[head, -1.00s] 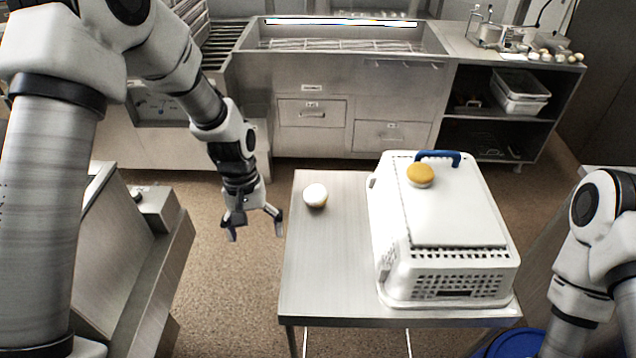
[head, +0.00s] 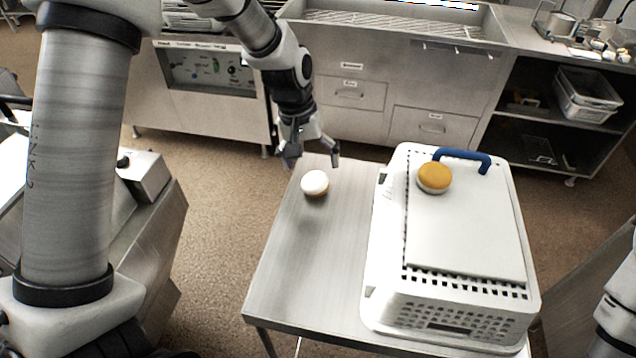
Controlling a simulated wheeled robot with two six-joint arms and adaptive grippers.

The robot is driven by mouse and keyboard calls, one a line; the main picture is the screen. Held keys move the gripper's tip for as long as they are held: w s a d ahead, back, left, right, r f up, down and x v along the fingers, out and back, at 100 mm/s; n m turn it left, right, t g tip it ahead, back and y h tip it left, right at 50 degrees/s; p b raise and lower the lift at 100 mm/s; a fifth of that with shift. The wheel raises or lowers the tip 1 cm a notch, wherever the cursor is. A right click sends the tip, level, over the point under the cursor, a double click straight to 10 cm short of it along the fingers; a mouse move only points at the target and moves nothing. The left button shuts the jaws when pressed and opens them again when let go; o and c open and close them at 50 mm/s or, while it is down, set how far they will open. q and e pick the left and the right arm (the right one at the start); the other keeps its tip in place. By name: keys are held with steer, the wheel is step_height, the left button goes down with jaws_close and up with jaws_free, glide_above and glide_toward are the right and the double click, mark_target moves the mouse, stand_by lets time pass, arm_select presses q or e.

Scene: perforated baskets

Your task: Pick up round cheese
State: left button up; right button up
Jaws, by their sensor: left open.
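Two round items that could be the round cheese are in view. One is white on top with a tan underside (head: 315,184) and sits on the left part of the metal table (head: 285,290). The other has a yellow-orange top and a pale base (head: 434,177) and sits on the lid of the white basket. My left gripper (head: 312,160) is open and empty, with its fingers pointing down just behind the white item in the picture. I cannot tell its exact height. My right gripper is out of view; only part of my right arm shows at the right edge.
The white perforated basket (head: 445,312) with a blue handle (head: 463,157) fills the right side of the table. The table's front left is clear. A steel counter with drawers (head: 390,100) stands behind, and a shelf holds a bin (head: 586,98).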

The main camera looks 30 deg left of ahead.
mark_target(314, 177)
arm_select(q)
steer(key=f, duration=0.2)
steer(key=f+p, duration=0.1)
steer(key=f, duration=0.2)
steer(key=shift+w+d+f, duration=0.1)
steer(key=shift+w+d, duration=0.05)
steer(key=shift+d, duration=0.05)
steer(key=c, duration=1.4)
